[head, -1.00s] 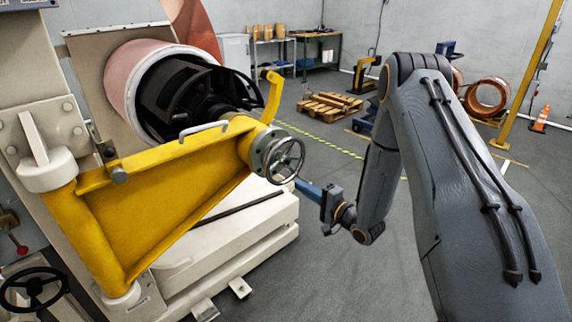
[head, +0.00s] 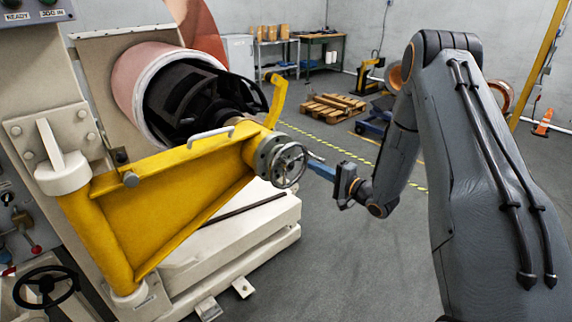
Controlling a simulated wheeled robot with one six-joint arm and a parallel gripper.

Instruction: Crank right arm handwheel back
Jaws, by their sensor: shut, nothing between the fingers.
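The grey handwheel (head: 289,165) sits at the outer end of the yellow swing arm (head: 180,205), facing right toward me. A short grey crank handle (head: 316,157) sticks out at its right side. My gripper (head: 311,164) is shut, its blue fingers pointing left at the wheel's right side, close to the handle. I cannot tell whether the fingers touch the wheel or handle. The black spindle (head: 190,100) and the pink-copper roll (head: 130,85) lie behind the yellow arm.
The machine's pale base (head: 245,225) lies below the yellow arm. A second, black handwheel (head: 46,287) is at lower left. A wooden pallet (head: 333,107), an orange cone (head: 543,122) and a bench (head: 322,50) stand farther back. The grey floor around my arm is clear.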

